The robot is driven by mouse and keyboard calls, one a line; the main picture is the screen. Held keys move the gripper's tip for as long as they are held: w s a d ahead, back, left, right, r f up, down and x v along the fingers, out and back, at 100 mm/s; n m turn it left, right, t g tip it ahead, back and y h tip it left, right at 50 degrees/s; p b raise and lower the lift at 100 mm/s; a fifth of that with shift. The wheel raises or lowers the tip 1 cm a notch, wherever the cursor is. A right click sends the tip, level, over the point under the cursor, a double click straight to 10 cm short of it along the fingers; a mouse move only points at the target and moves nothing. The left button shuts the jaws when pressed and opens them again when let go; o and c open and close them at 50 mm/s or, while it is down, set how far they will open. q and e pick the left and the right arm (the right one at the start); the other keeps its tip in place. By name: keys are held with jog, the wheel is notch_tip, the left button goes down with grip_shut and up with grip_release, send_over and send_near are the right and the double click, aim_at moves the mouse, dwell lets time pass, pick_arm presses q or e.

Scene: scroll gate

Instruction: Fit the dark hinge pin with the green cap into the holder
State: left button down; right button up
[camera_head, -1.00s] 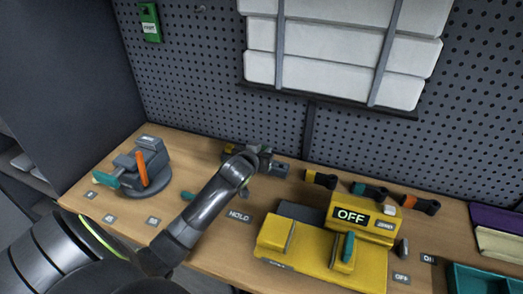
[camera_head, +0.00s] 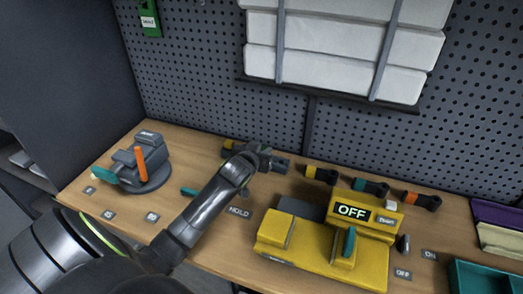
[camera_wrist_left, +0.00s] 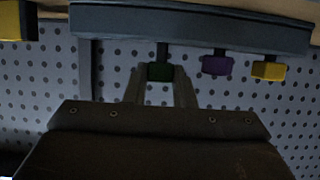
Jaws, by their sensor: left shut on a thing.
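The dark hinge pin with the green cap (camera_wrist_left: 159,72) is between the two fingers of my left gripper (camera_wrist_left: 160,84) in the left wrist view. The fingers are shut on the green cap. Its dark stem runs up to the edge of a long grey bar (camera_wrist_left: 200,27), which looks like the holder. I cannot tell how deep the stem sits. A purple cap (camera_wrist_left: 217,65) and a yellow cap (camera_wrist_left: 268,71) on dark stems stand beside it along the bar. In the head view my left gripper (camera_head: 262,152) is at the back of the bench and hides the pin. My right gripper is not in view.
A yellow machine with an OFF sign (camera_head: 352,212) stands right of my left arm. A grey vise-like fixture (camera_head: 148,160) with an orange handle stands left. Several dark cap-ended tools (camera_head: 370,188) lie behind the machine. A pegboard wall (camera_head: 190,90) closes the back.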

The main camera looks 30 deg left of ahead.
pick_arm(q)
jog(key=c, duration=1.1)
grip_release()
jog(key=b+v, duration=0.1)
jog(key=v, duration=1.6)
jog(key=shift+s, duration=0.3)
jog(key=shift+f, duration=0.1)
